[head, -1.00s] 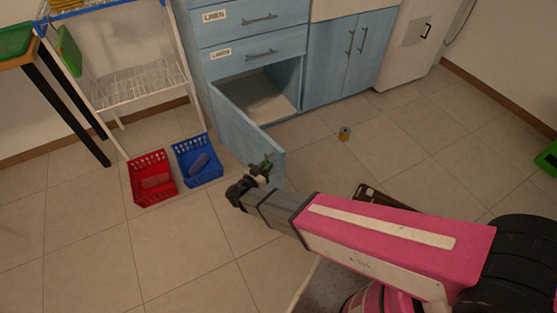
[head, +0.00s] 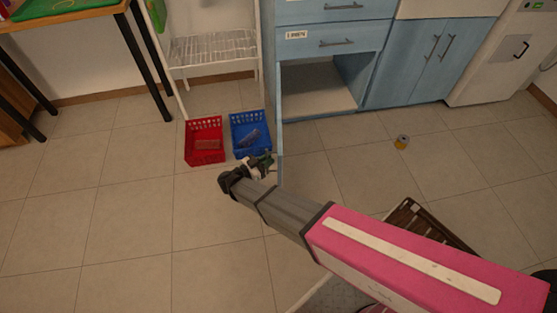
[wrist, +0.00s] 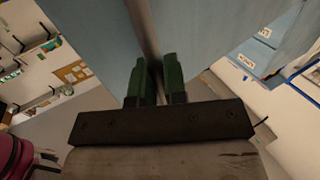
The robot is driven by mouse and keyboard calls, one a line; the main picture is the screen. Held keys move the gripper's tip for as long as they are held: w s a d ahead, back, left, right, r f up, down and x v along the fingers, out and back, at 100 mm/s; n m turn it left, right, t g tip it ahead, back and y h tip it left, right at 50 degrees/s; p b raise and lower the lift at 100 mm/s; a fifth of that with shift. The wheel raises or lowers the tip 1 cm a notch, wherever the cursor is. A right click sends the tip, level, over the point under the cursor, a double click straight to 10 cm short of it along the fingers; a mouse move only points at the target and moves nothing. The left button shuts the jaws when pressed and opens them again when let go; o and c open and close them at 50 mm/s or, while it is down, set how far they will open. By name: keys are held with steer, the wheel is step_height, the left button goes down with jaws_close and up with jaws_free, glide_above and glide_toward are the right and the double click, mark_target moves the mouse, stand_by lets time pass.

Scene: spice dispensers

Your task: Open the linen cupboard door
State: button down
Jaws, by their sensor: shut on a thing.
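The blue linen cupboard door (head: 280,135) stands wide open on the left of its opening and is seen almost edge-on in the head view. The cupboard's open compartment (head: 315,90) is empty as far as I see. My gripper (head: 264,161) is at the door's free end. In the wrist view, the green fingers of my gripper (wrist: 156,80) are shut on a grey metal bar handle (wrist: 148,30) on the blue door face (wrist: 95,35). The part of the handle between the fingertips is partly hidden.
A red basket (head: 205,157) and a blue basket (head: 236,122) stand on the floor left of the door, close to my gripper. A white wire rack (head: 215,46) is behind them. A small can (head: 401,142) and a brown crate (head: 410,213) are to the right. The left floor is clear.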

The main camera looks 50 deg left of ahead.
steer(key=shift+s+a, duration=0.2)
steer(key=shift+s, duration=0.3)
steer(key=c, duration=1.2)
jaws_free()
steer(key=shift+a, duration=0.1)
steer(key=s, duration=1)
steer(key=shift+s+a, duration=0.4)
steer(key=shift+d, duration=0.15)
